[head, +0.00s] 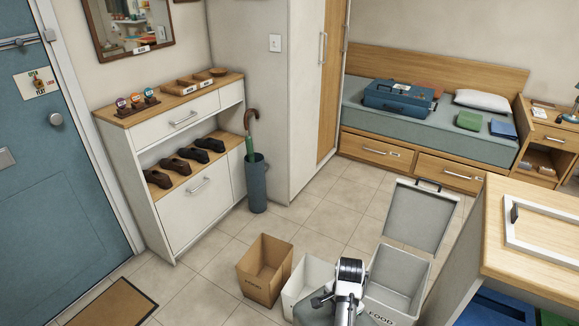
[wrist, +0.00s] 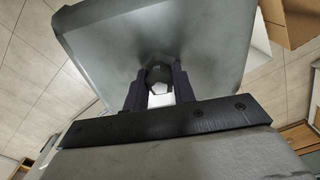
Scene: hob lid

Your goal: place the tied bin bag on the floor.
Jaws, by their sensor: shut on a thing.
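The tied bin bag (wrist: 205,45) is a grey, smooth bulk that fills the upper middle of the wrist view. My gripper (wrist: 158,80) is shut on its narrow part, with a dark finger on each side. In the head view a grey piece of the bag (head: 318,311) shows at the bottom edge, left of my wrist (head: 349,272); my arm and the frame edge hide the rest. The tiled floor (head: 215,262) is pale beige. I cannot tell how far the bag is above it.
A brown open box (head: 265,272) and a white bin (head: 303,278) stand left of my wrist. A white bin marked FOOD (head: 400,275) stands right, near an upright grey panel (head: 420,215). A wooden counter (head: 530,205) is at right. Floor is clear by the doormat (head: 112,304).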

